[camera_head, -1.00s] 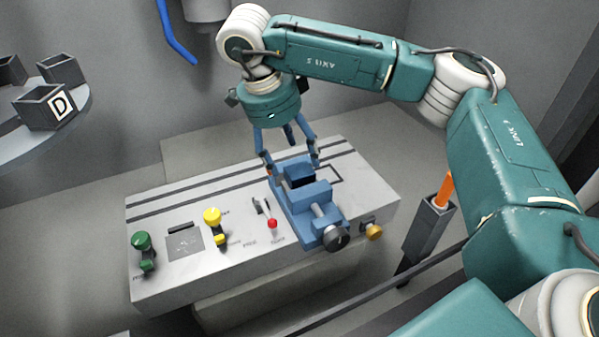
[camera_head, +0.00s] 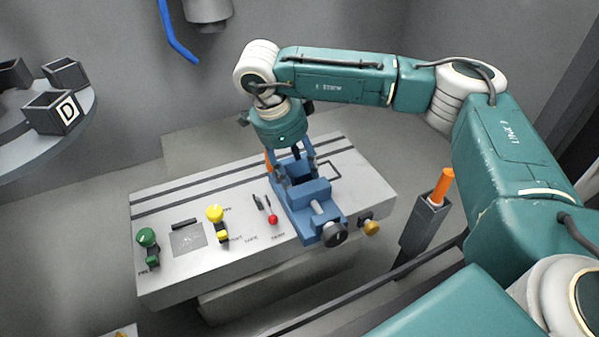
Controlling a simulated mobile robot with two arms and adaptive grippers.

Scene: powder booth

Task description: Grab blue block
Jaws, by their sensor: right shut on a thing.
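A blue vise (camera_head: 312,208) with a dark round handle sits on the right half of the grey console. My right gripper (camera_head: 292,170) is down at the far end of the vise, pointing downward. Its fingers stand on either side of a blue block (camera_head: 297,168) at the vise's far jaw and are shut on it. The block's outline merges with the blue vise and fingers, so its full shape is hidden. My left gripper is not in view.
An orange-handled item stands in a dark holder (camera_head: 428,220) at right. Open bins, one marked D (camera_head: 53,110), sit on a round shelf at left.

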